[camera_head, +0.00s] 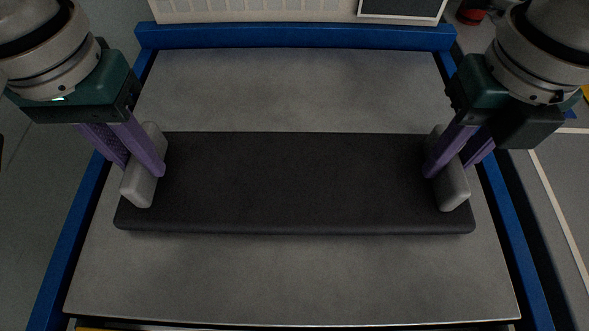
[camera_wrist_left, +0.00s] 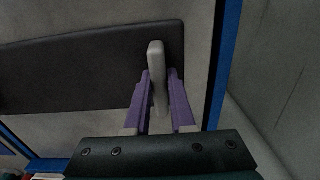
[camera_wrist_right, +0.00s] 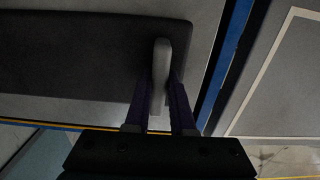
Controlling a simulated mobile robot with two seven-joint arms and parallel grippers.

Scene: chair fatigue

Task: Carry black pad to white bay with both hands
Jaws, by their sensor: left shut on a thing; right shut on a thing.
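The black pad (camera_head: 295,185) lies lengthwise across a grey surface, with a light grey handle standing at each end. My left gripper (camera_head: 143,170) is shut on the left handle (camera_head: 140,195), with its purple fingers on either side of it; the left wrist view also shows this handle (camera_wrist_left: 156,70). My right gripper (camera_head: 447,170) is shut on the right handle (camera_head: 455,195), and this handle also shows in the right wrist view (camera_wrist_right: 161,65). I cannot tell whether the pad touches the surface or is slightly above it. No white bay can be made out for certain.
The grey tabletop (camera_head: 290,285) has blue rails along its sides and a blue bar (camera_head: 295,36) at the back. A white ribbed thing (camera_head: 250,10) and a dark framed panel (camera_head: 402,8) stand beyond it. The tabletop is bare before and behind the pad.

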